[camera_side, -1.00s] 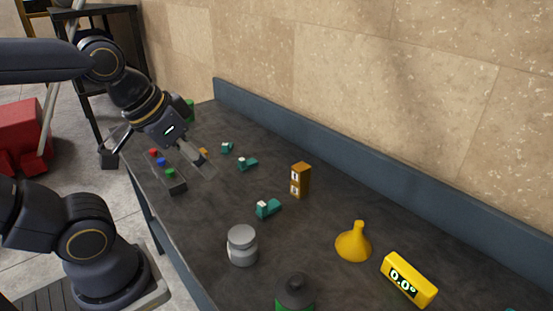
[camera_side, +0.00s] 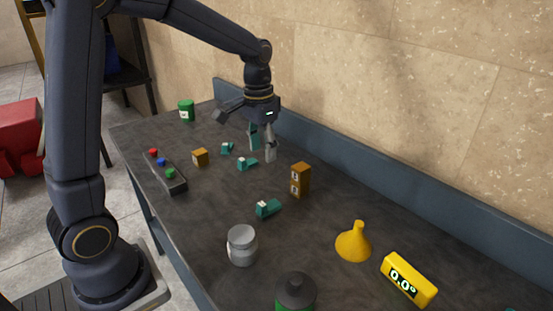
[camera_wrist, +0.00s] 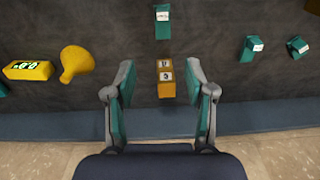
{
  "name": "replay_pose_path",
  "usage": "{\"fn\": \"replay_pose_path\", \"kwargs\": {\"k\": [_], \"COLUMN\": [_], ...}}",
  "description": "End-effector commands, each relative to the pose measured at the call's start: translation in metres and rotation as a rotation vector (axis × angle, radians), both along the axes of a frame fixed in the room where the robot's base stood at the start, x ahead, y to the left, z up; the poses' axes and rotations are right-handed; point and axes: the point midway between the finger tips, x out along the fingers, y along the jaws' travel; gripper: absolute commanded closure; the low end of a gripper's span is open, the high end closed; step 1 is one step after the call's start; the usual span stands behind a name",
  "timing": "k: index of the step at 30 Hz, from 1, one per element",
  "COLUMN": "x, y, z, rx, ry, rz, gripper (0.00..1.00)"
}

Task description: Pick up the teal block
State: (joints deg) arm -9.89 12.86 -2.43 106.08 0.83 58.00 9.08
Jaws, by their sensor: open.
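Several teal blocks with white labels lie on the dark table. In the side view one is at the front (camera_side: 268,209), one in the middle (camera_side: 247,164) and one farther back (camera_side: 227,148). The wrist view shows one at the top (camera_wrist: 162,24) and two at the right (camera_wrist: 252,48) (camera_wrist: 298,46). My gripper (camera_side: 263,152) points down above the back part of the table, open and empty, apart from all the blocks. In the wrist view my gripper (camera_wrist: 163,100) has its teal-padded fingers spread to either side of an upright orange box (camera_wrist: 166,80), which lies beyond the fingertips.
The orange box (camera_side: 300,180) stands near my gripper. A small orange cube (camera_side: 200,157) and button panel (camera_side: 166,172) are left. A grey jar (camera_side: 242,246), yellow funnel (camera_side: 353,243) and yellow display (camera_side: 409,280) are in front. A blue rail (camera_side: 400,194) edges the back.

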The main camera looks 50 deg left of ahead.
Motion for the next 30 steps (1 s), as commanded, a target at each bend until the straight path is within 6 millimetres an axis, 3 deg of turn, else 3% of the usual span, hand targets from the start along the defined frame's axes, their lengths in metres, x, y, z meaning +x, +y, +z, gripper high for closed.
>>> {"fn": "replay_pose_path", "kwargs": {"k": [8,18,26,30], "x": [-0.004,-0.004,-0.003,-0.004], "y": [0.006,0.006,0.006,0.007], "z": [-0.048,-0.122,-0.144,-0.167], "rx": [-0.012,-0.011,-0.011,-0.011], "ry": [0.060,0.057,0.055,0.058], "rz": [0.019,0.019,0.018,0.018], "gripper": [0.46,0.46,0.46,0.46]}}
